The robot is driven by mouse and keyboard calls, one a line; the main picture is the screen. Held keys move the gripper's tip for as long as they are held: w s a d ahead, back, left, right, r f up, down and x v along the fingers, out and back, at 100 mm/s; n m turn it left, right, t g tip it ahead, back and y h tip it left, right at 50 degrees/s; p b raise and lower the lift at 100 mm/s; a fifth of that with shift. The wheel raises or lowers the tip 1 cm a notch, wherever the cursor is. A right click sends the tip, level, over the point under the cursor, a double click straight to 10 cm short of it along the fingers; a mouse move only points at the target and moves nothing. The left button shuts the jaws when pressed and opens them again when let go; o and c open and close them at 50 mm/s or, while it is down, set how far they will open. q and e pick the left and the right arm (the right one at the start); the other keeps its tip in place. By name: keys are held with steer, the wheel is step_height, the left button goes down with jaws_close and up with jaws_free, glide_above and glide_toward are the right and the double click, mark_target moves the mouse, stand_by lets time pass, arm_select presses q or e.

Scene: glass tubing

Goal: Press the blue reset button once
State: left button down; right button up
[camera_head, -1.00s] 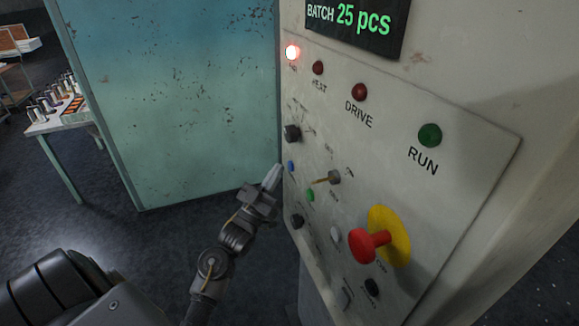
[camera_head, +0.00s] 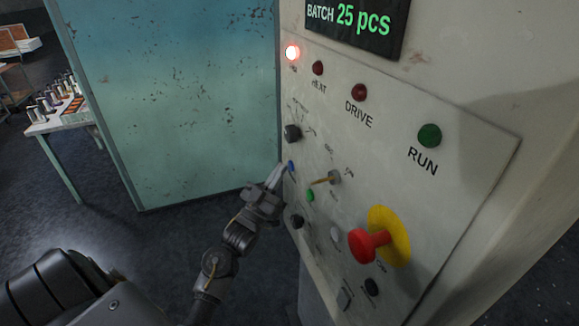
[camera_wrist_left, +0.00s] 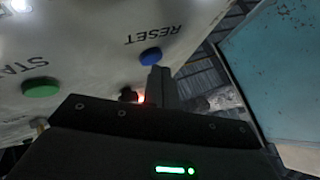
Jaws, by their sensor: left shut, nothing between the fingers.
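The blue reset button (camera_head: 291,166) is on the left part of the control panel (camera_head: 470,160). In the left wrist view the blue button (camera_wrist_left: 151,56) sits under upside-down lettering that reads RESET. My left gripper (camera_head: 278,172) is shut and empty, its fingertips close to the blue button at its lower left. In the left wrist view the shut fingers (camera_wrist_left: 160,88) point toward the panel just below the button. I cannot tell whether they touch it. My right gripper is not in view.
A green button (camera_head: 310,195), a toggle lever (camera_head: 333,178), a black knob (camera_head: 292,132) and a red emergency knob (camera_head: 367,245) on a yellow plate are on the same panel. A teal cabinet panel (camera_head: 180,100) stands to the left. A lit lamp (camera_head: 292,53) is at the top.

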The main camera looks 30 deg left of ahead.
arm_select(q)
steer(key=shift+w+d, duration=0.2)
steer(key=shift+w, duration=0.1)
stand_by(0.8)
steer(key=shift+s+a, duration=0.45)
steer(key=shift+s, duration=0.2)
steer(key=shift+p, duration=0.3)
steer(key=s+a, duration=0.1)
steer(key=s, duration=0.1)
steer(key=s+a+p, duration=0.1)
steer(key=s, duration=0.1)
steer(key=shift+a, duration=0.4)
steer(key=shift+f, duration=0.1)
stand_by(0.5)
